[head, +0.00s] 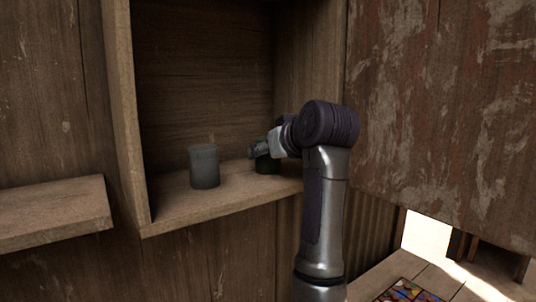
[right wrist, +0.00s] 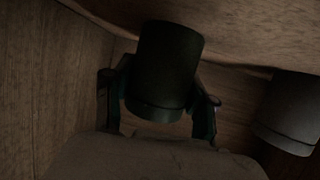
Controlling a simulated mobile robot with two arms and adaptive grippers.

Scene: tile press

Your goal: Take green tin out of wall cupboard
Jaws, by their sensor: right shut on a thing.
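The green tin (head: 268,163) stands at the right side of the open wall cupboard (head: 246,205), near its front edge. My right gripper (head: 262,150) reaches in from the right and is shut on the tin. In the right wrist view the dark tin (right wrist: 165,68) sits between the two fingers of my right gripper (right wrist: 160,105), with a finger at each side. In the head view the gripper and wrist cover part of the tin. I cannot tell whether its base touches the shelf. My left gripper is not in view.
A grey tin (head: 204,167) stands left of the green tin, apart from it; it also shows in the right wrist view (right wrist: 290,110). The cupboard's side walls are close. A weathered door panel (head: 440,110) is on the right. A wooden ledge (head: 50,210) juts out at left.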

